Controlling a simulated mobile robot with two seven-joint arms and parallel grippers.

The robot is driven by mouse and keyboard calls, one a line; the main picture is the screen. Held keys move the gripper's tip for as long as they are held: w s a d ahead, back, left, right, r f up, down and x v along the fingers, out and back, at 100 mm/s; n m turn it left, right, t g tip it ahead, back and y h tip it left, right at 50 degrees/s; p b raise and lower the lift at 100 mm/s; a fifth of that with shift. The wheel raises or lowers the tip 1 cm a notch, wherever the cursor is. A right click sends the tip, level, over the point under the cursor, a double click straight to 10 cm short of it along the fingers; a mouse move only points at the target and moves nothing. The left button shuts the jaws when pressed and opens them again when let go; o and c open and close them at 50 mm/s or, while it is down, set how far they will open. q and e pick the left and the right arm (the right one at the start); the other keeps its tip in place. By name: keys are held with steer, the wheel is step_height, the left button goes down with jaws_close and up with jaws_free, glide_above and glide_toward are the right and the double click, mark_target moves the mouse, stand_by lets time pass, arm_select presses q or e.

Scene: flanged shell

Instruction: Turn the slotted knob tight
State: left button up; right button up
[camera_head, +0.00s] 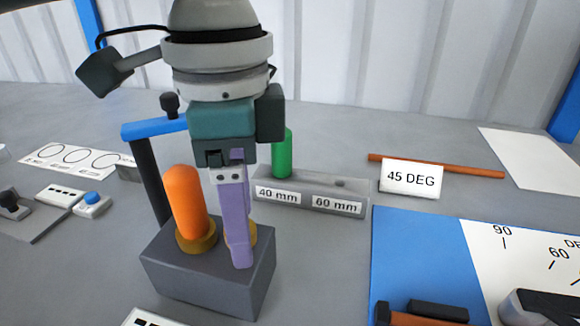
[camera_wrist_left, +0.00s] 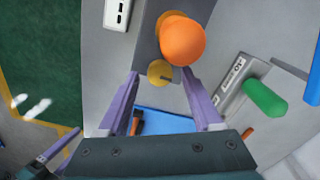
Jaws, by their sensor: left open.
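A gold round knob (camera_wrist_left: 160,73) with a dark slot-like mark sits on a grey block (camera_head: 205,275). In the head view my left gripper (camera_head: 241,262) mostly hides this knob; only a gold edge (camera_head: 254,234) shows. The left gripper points down with its purple fingers apart. In the left wrist view its fingertips lie on either side of the knob; contact cannot be told. An orange round-topped peg (camera_head: 184,200) stands in a gold collar beside it, also in the wrist view (camera_wrist_left: 183,42). My right gripper (camera_wrist_left: 62,152) shows only partly, at the wrist view's lower left.
A black post with a blue arm (camera_head: 150,128) stands close behind the block. A green peg (camera_head: 282,158) stands on a grey gauge bar (camera_head: 310,192) marked 40 mm and 60 mm. A blue board (camera_head: 415,250) lies to the right. A 45 DEG sign (camera_head: 411,178) stands behind it.

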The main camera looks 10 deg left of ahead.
arm_select(q)
steer(key=shift+f, duration=0.5)
steer(key=shift+c, duration=0.4)
jaws_close()
